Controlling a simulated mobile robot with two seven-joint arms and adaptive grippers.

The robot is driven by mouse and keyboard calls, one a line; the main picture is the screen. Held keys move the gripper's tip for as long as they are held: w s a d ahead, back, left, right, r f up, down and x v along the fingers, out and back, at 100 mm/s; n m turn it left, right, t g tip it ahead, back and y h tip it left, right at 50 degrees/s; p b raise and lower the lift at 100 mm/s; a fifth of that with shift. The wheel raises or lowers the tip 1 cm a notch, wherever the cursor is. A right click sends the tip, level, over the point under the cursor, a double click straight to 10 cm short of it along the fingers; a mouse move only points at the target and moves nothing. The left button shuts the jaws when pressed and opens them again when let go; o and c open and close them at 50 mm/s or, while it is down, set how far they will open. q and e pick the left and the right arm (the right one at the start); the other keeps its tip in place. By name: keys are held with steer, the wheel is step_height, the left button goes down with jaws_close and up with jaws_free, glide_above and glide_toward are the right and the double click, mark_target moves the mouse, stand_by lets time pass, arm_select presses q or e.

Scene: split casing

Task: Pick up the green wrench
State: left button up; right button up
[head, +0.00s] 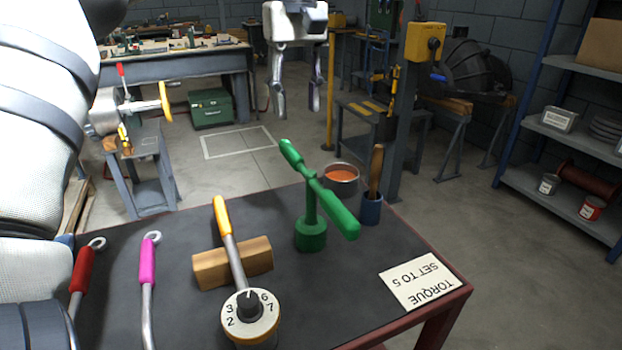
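A green T-shaped tool (311,206) stands upright on the dark table. It has a round base, a thin post and a slanted crossbar with thick grips, and it is the only green wrench-like thing here. My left gripper (297,108) is at the top middle, fingers pointing down and spread apart, with nothing between them. It appears above the green tool in the picture and apart from it. My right gripper is not in view.
A torque wrench (232,252) with an orange handle and number dial leans on a wooden block (211,269). Red (84,270) and pink (147,265) wrenches lie left. Behind the green tool are a bowl (341,188) and blue cup (371,210). A torque card (422,281) lies right.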

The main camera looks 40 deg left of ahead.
mark_target(294, 151)
arm_select(q)
steer(key=f, duration=1.1)
steer(key=shift+s+a+f+p, duration=0.1)
steer(key=shift+s+f+p, duration=0.2)
steer(key=shift+s+p, duration=0.1)
steer(key=shift+r, duration=0.1)
jaws_close()
